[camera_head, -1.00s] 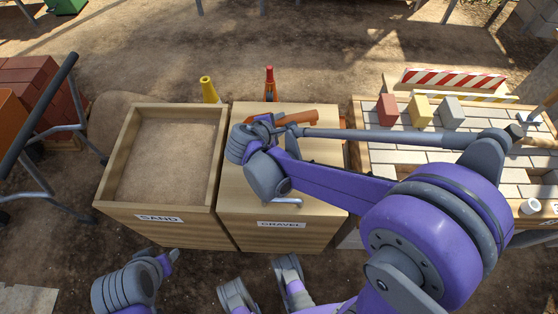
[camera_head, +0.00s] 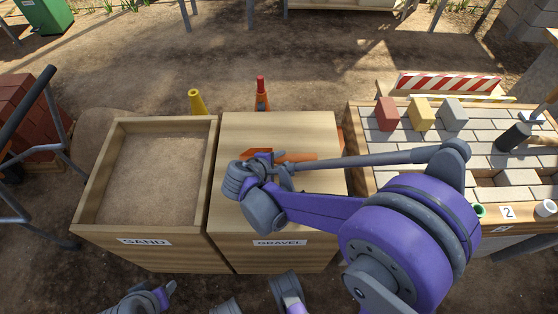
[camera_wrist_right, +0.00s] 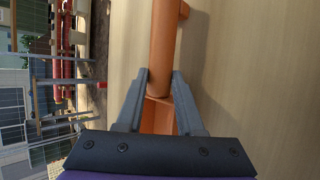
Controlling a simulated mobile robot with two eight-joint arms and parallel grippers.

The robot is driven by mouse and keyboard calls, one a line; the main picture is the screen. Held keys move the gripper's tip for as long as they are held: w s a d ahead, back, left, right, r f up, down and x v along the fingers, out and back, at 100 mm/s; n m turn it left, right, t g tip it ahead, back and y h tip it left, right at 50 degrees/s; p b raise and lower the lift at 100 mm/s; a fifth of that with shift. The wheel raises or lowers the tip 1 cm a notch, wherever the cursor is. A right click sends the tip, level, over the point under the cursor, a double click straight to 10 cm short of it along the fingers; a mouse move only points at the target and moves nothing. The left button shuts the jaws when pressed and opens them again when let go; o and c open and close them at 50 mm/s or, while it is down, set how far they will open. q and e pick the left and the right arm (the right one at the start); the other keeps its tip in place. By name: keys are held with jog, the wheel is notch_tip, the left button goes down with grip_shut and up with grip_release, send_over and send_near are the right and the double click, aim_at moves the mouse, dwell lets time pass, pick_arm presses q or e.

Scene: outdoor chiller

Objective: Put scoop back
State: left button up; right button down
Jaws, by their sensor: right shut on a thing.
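My right gripper (camera_head: 268,164) is shut on the orange scoop (camera_head: 302,156), over the closed wooden lid of the gravel box (camera_head: 226,220). In the right wrist view, the gripper (camera_wrist_right: 160,80) has one finger on each side of the scoop (camera_wrist_right: 163,40), just above or on the pale wood; I cannot tell whether it touches. The gripper and arm partly hide the scoop in the head view. My left gripper (camera_head: 166,290) is at the bottom edge, away from the boxes and too small to tell whether open.
An open sand box (camera_head: 90,212) stands left of the gravel box. A paver table (camera_head: 483,150) with coloured blocks and a striped barrier (camera_head: 450,82) is at the right. A wheelbarrow handle (camera_head: 30,105) is at far left.

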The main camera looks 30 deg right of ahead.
jog(key=c, duration=0.5)
grip_release()
jog(key=shift+c, duration=0.2)
jog(key=p+v, duration=0.3)
jog(key=v, duration=0.9)
jog(key=s+d+f+m+y, duration=0.2)
jog(key=s+m+y, duration=0.6)
jog(key=s, duration=0.8)
jog(key=shift+d+m+g, duration=0.3)
jog(key=shift+d+m, duration=0.35)
jog(key=shift+m, duration=0.75)
